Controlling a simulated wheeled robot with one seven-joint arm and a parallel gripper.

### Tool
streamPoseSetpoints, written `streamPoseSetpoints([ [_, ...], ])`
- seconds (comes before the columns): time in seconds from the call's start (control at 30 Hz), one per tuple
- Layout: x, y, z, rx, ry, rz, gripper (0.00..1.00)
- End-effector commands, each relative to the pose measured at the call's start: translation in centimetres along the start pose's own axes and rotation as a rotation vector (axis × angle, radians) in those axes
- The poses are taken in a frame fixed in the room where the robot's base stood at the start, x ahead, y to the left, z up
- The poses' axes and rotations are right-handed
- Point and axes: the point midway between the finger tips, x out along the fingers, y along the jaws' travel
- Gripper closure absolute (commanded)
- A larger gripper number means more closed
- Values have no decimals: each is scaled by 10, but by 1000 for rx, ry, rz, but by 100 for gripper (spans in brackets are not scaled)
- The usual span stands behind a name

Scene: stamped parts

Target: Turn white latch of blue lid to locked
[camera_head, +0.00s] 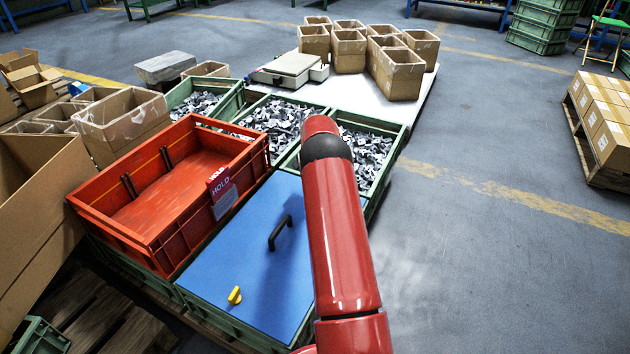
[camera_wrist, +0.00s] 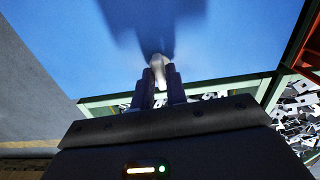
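The blue lid (camera_head: 235,260) lies flat on a green crate and carries a black handle (camera_head: 280,232) and a yellow latch (camera_head: 235,295) near its front left. In the wrist view the blue lid (camera_wrist: 230,40) fills the upper part. There the white latch (camera_wrist: 157,65) shows between the fingertips of my gripper (camera_wrist: 158,76). The two dark fingers are close together, one on each side of it, and appear shut on it. In the head view my red arm hides my gripper and the white latch.
A red crate (camera_head: 115,232) with a HOLD sign (camera_head: 220,184) stands left of the lid. Green crates of grey stamped parts (camera_head: 275,118) lie behind it. Cardboard boxes (camera_head: 397,70) stand on a white surface farther back. Open floor (camera_head: 480,260) lies to the right.

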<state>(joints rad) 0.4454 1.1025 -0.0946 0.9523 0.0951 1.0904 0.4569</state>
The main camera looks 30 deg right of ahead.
Motion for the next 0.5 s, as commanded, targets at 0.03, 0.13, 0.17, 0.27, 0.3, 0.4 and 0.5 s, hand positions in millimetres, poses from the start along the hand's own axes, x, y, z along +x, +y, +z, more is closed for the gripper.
streamPoseSetpoints([
  [0.03,0,0,0,0,0,0,79],
  [0.13,0,0,0,0,0,0,67],
  [0.17,0,0,0,0,0,0,67],
  [0.27,0,0,0,0,0,0,67],
  [0.3,0,0,0,0,0,0,67],
  [0.4,-1,0,0,-1,0,0,67],
  [0.5,-9,0,0,-1,2,-1,67],
])
